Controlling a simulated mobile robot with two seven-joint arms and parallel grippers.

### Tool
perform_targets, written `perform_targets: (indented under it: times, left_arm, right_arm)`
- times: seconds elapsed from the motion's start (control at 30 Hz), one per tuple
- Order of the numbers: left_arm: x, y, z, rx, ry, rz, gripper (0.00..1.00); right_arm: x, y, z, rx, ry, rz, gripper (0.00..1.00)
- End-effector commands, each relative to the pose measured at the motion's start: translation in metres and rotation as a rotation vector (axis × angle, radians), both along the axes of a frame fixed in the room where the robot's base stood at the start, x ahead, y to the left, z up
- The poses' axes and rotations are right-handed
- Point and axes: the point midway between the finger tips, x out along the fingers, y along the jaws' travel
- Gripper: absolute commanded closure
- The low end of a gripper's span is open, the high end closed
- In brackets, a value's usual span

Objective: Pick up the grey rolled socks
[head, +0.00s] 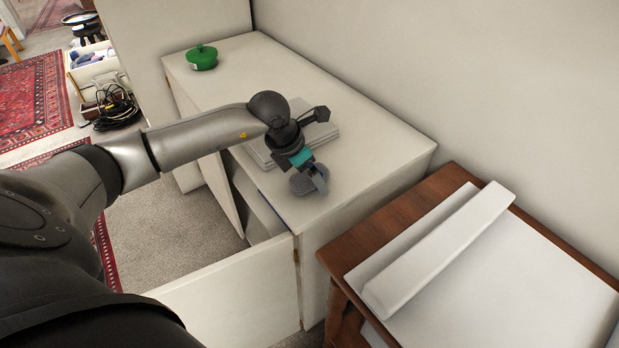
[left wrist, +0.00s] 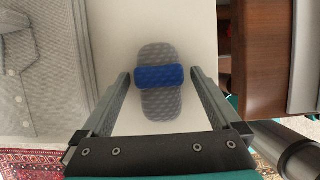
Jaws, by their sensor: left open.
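The grey rolled socks (left wrist: 160,104) lie on the white cabinet top, with a blue band (left wrist: 158,77) around their middle, in the left wrist view. In the head view the socks (head: 300,185) show near the cabinet's front edge, partly hidden by my gripper. My left gripper (head: 307,178) is above them, pointing down. In the left wrist view its open fingers (left wrist: 160,74) stand on either side of the socks, with a gap on both sides. My right gripper is not in view.
A folded grey garment (head: 258,152) lies beside the socks, partly under my arm. A green lidded pot (head: 202,57) stands at the cabinet's far end. The cabinet door (head: 235,300) hangs open. A brown wooden table (head: 420,212) with a long white object (head: 440,250) stands at right.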

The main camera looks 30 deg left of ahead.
Motion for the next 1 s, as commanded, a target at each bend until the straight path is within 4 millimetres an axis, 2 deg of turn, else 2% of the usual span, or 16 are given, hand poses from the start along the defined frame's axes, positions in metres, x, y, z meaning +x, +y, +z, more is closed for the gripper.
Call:
perform_targets:
  times: [0.13,0.9,1.0]
  left_arm:
    - [0.0001,0.0003,0.0003,0.001,0.000,0.000,0.03]
    - [0.0001,0.0002,0.0002,0.000,0.000,0.000,0.89]
    - [0.0001,0.0002,0.0004,0.000,-0.001,0.000,0.93]
  right_arm:
    - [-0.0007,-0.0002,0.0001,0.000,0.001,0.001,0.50]
    - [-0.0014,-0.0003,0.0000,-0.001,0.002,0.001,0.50]
    - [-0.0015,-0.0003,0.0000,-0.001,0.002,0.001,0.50]
